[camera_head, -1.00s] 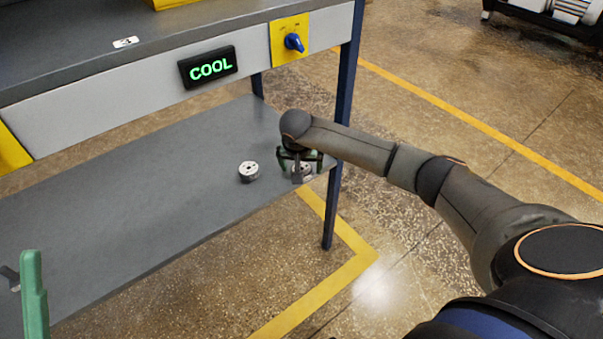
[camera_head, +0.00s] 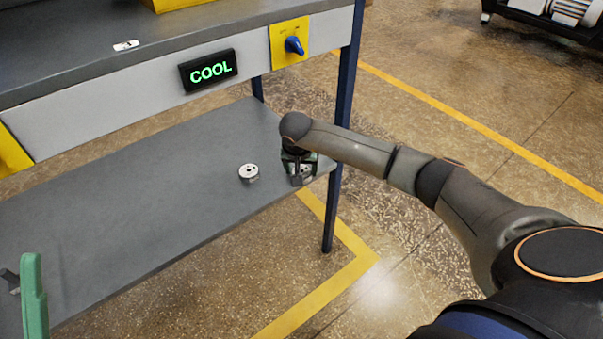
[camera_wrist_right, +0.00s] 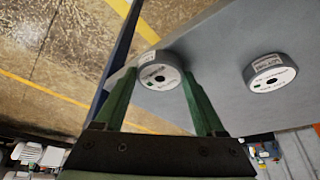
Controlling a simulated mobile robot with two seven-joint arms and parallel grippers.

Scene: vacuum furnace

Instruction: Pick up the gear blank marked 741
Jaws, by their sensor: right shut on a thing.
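My right gripper (camera_head: 300,176) is shut on a round metal gear blank (camera_head: 306,171) at the right end of the lower shelf. In the right wrist view its green fingers stand on both sides of this gear blank (camera_wrist_right: 157,76), which has a pale label with marks too small to read. I cannot tell whether it still touches the shelf. A second, similar gear blank (camera_head: 249,173) sits on the shelf to the left; its label in the right wrist view (camera_wrist_right: 275,73) is unreadable too. Part of my left gripper (camera_head: 33,295) shows at the lower left; its opening is not visible.
The grey lower shelf (camera_head: 130,205) is bare to the left. Above it is the bench top with a COOL display (camera_head: 208,69) and a blue knob (camera_head: 295,45). A blue bench leg (camera_head: 338,180) stands just right of my right gripper.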

